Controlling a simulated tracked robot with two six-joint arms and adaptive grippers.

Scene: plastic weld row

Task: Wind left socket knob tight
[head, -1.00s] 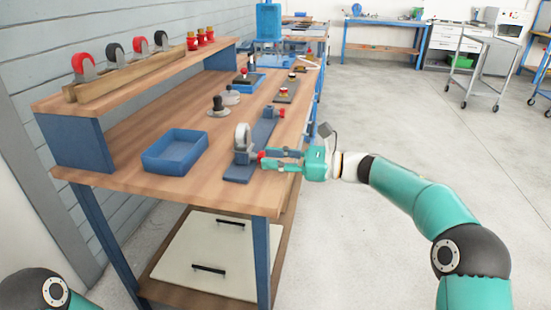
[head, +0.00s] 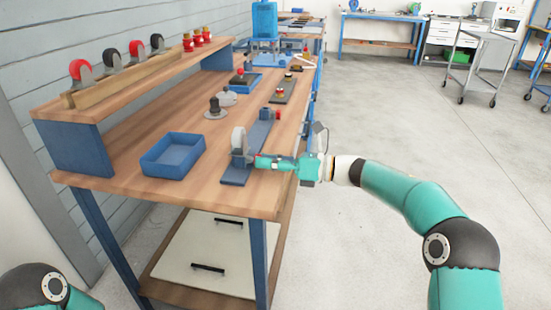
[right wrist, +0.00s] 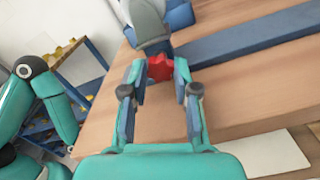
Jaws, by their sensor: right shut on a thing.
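A long blue fixture plate (head: 260,133) lies on the bench top with a socket at each end. The near socket (head: 239,156) has a pale disc standing on it, and its red knob (right wrist: 159,67) shows between my fingers in the right wrist view. My right gripper (head: 260,161) is shut on this knob from the right side, with one finger on each side of it in the right wrist view. The far socket (head: 267,113) has a red knob (head: 278,115) of its own, free of any gripper.
An empty blue tray (head: 152,171) stands left of the plate. A raised shelf (head: 135,84) holds rollers with red and black wheels. Open floor lies right of the bench.

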